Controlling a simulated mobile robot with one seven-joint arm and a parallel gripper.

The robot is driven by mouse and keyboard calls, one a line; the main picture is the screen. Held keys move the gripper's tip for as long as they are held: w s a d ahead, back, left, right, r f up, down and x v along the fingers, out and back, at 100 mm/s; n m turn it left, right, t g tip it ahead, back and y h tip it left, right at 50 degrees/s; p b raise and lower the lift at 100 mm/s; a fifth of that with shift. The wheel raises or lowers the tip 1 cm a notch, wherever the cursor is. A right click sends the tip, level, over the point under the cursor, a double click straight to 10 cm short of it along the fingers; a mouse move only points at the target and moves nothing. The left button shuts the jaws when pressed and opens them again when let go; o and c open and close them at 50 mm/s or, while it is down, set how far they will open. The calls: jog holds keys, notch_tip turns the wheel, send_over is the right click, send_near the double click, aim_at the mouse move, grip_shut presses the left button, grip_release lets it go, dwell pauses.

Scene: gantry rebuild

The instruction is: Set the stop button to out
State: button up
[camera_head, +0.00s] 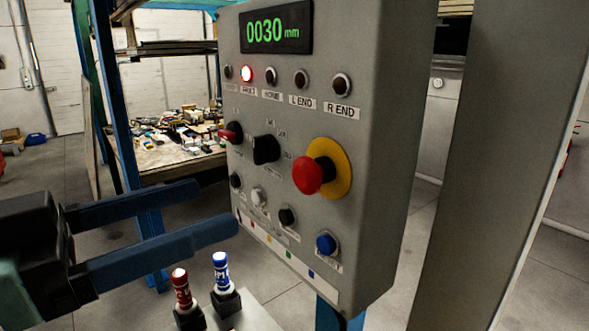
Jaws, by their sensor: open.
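The stop button (309,176) is a red mushroom head on a yellow round plate (341,168), on the right side of a grey control panel (378,120). From this angle I cannot tell whether it is pressed in or out. My gripper (220,208) comes in from the left with two blue fingers spread apart and nothing between them. The fingertips are left of the stop button, near the panel's lower left edge. I cannot tell whether the lower fingertip touches the panel.
Red (181,288) and blue (220,271) marker-like cylinders stand below. A grey column (487,170) stands right.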

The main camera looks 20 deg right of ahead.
aim_at(300, 175)
jog(key=p+x, duration=0.4)
jog(key=x, duration=0.6)
jog(key=shift+r, duration=0.2)
jog(key=shift+x, duration=0.85)
jog(key=shift+f, duration=0.15)
grip_shut()
